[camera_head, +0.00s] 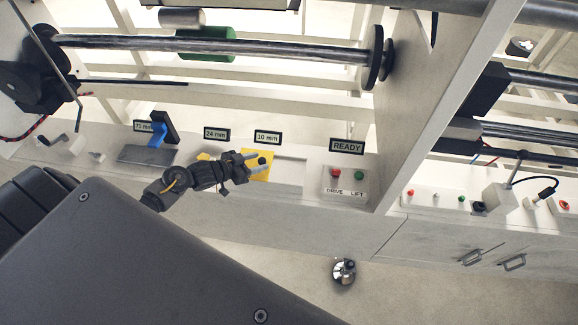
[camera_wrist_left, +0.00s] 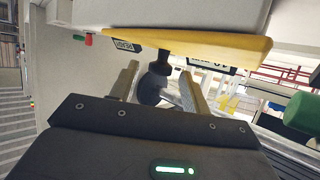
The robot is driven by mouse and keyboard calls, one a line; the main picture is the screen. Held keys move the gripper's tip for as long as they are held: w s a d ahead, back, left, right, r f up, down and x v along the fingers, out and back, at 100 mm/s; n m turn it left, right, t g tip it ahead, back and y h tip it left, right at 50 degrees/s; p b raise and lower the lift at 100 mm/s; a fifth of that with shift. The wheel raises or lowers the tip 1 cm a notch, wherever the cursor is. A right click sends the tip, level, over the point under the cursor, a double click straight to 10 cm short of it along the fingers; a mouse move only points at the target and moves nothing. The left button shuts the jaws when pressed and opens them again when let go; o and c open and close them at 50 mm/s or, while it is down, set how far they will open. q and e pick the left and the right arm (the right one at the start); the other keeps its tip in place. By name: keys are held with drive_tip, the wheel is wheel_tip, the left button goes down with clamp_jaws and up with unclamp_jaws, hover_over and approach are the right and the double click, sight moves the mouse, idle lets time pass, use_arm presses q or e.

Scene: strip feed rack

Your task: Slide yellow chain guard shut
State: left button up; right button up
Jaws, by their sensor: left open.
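The yellow chain guard (camera_head: 257,174) lies on the white ledge below the 24 mm and 10 mm signs. Another bit of yellow shows left of my arm. A black knob (camera_head: 262,160) stands on the guard. My left gripper (camera_head: 249,161) is open at the knob. In the left wrist view, the guard (camera_wrist_left: 215,45) crosses the top as a yellow slab, and the black knob (camera_wrist_left: 154,84) sticks out between the two spread fingers (camera_wrist_left: 159,72). A gap shows on the knob's right side; contact on its left is unclear. My right gripper is out of view.
A blue lever (camera_head: 158,134) stands on a grey plate to the left. A long metal roller bar (camera_head: 220,46) spans above. A white upright (camera_head: 420,110) stands farther right.

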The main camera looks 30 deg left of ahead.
use_arm(q)
drive_tip(key=shift+p+v, duration=1.6)
drive_tip(key=shift+v, duration=1.05)
drive_tip(key=shift+r, duration=0.1)
